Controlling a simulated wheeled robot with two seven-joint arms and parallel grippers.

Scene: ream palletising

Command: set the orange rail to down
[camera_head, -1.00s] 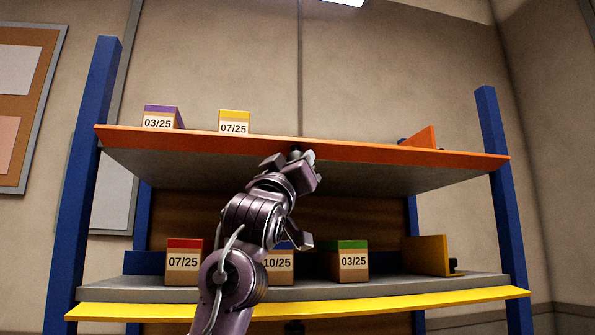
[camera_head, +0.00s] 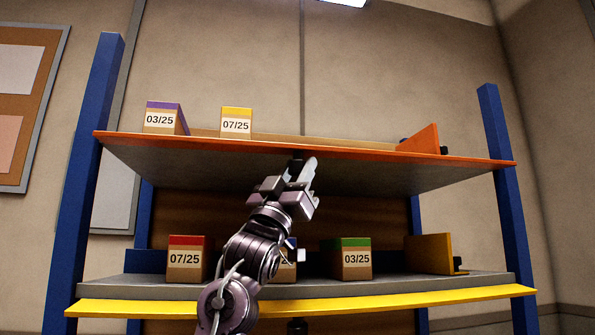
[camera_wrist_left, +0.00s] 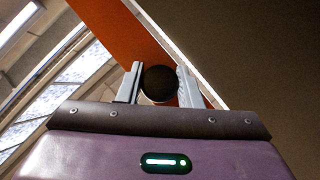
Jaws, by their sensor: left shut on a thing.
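The orange rail (camera_head: 400,154) runs along the front edge of the upper shelf and now shows as a thin strip, tipped outward. In the left wrist view the rail (camera_wrist_left: 125,40) passes behind a dark round knob (camera_wrist_left: 160,84). My left gripper (camera_head: 303,168) is just below the middle of the rail. Its two fingers are shut on the knob, one on each side, as the left wrist view shows (camera_wrist_left: 158,86). My right gripper is not in view.
On the upper shelf stand a purple-topped box (camera_head: 162,118), a yellow-topped box (camera_head: 236,122) and an orange divider (camera_head: 421,139). Below are several boxes, a yellow divider (camera_head: 432,253) and a lowered yellow rail (camera_head: 400,300). Blue posts (camera_head: 91,180) flank the shelves.

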